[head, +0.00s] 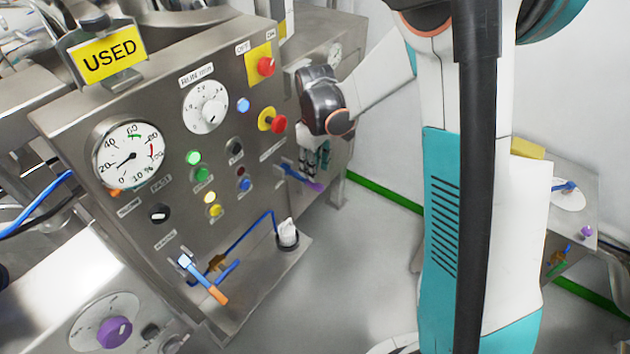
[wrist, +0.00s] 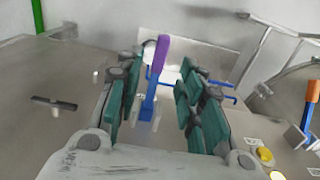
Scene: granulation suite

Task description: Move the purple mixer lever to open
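The purple mixer lever (head: 316,186) has a blue shaft and a purple end. In the head view it sticks out low from the right side of the steel control panel, pointing down and right. In the wrist view the lever (wrist: 161,55) stands between the fingers of my gripper (wrist: 157,75), purple end away from the palm. The green finger pads are apart on both sides of it, and a gap shows on each side. In the head view my gripper (head: 315,160) is just above the lever, its fingers partly hidden by the wrist.
An orange-ended lever (head: 216,293) sits lower left on the panel. Red stop buttons (head: 266,66) and several lamps are close to my arm. A purple knob (head: 114,332) is at bottom left. Another steel unit (head: 575,220) stands at right. The floor (head: 350,230) between is clear.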

